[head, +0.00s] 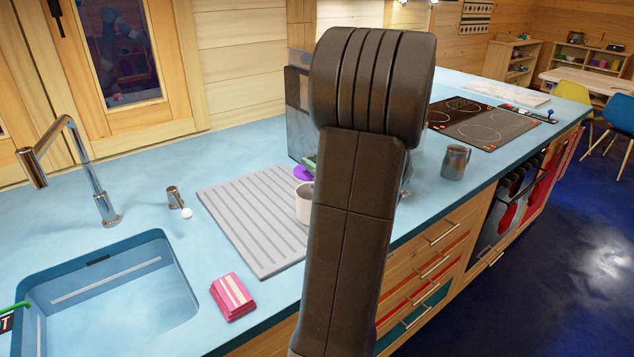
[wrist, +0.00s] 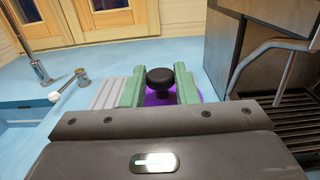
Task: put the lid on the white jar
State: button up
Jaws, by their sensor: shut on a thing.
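The lid is a purple disc (wrist: 158,98) with a round black knob (wrist: 160,76). My gripper (wrist: 159,84) has green fingers, one on each side of the knob, and is shut on the lid. In the head view a bit of the purple lid (head: 302,173) and a green finger (head: 310,163) show at the left of my dark arm. The white jar (head: 303,204) stands by the right side of the ribbed drainer mat, partly hidden by my arm. The jar does not show in the wrist view, and its top is hard to make out.
The ribbed mat (head: 250,222) lies right of the sink (head: 110,290) and tap (head: 95,170). A pink sponge stack (head: 232,297) lies in front. A dark appliance (head: 297,118) stands behind my arm. A metal mug (head: 455,162) and hob (head: 485,125) are at right.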

jog(key=shift+f, duration=2.35)
jog(key=shift+f+b, duration=0.65)
jog(key=shift+b, duration=0.05)
jog(key=o, duration=1)
jog(key=shift+r, duration=0.1)
